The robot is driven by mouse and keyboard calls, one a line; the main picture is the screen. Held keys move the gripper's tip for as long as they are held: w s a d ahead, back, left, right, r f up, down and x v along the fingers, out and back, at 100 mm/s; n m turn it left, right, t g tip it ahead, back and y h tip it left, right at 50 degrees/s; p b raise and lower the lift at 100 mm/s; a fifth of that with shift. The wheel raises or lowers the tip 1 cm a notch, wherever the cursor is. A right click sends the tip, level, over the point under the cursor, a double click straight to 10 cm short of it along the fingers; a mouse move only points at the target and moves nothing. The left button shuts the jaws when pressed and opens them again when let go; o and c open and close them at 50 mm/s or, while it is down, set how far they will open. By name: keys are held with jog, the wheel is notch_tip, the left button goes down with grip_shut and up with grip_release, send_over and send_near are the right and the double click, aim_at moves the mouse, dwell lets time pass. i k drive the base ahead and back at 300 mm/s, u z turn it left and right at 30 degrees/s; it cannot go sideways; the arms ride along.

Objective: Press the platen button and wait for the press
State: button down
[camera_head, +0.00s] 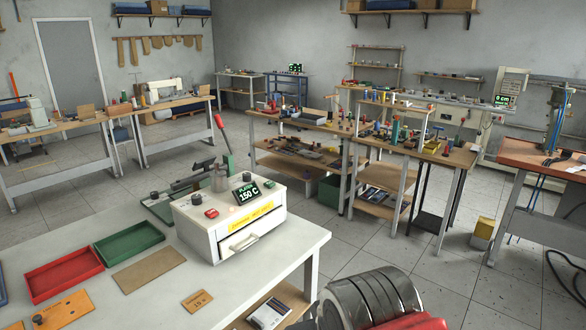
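A white box-shaped press unit (205,236) stands on the white table at centre left. A yellow caution label (250,229) is on the front, above a pale handle (243,243). Whether the platen is open or closed is hidden. My gripper is not in view; a dark, banded metal part with red pieces, probably mine, fills the bottom right.
A red tray (64,274), a green tray (130,243) and a brown mat (149,269) lie left of the unit. A green lever press with a red handle (220,130) stands behind it. Cluttered benches line the back and right. Tiled floor lies open between them.

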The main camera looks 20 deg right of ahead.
aim_at(269, 184)
jog(key=z, duration=0.1)
jog(key=i, duration=0.85)
jog(key=u, duration=0.55)
jog(key=i, duration=0.6)
jog(key=u, duration=0.4)
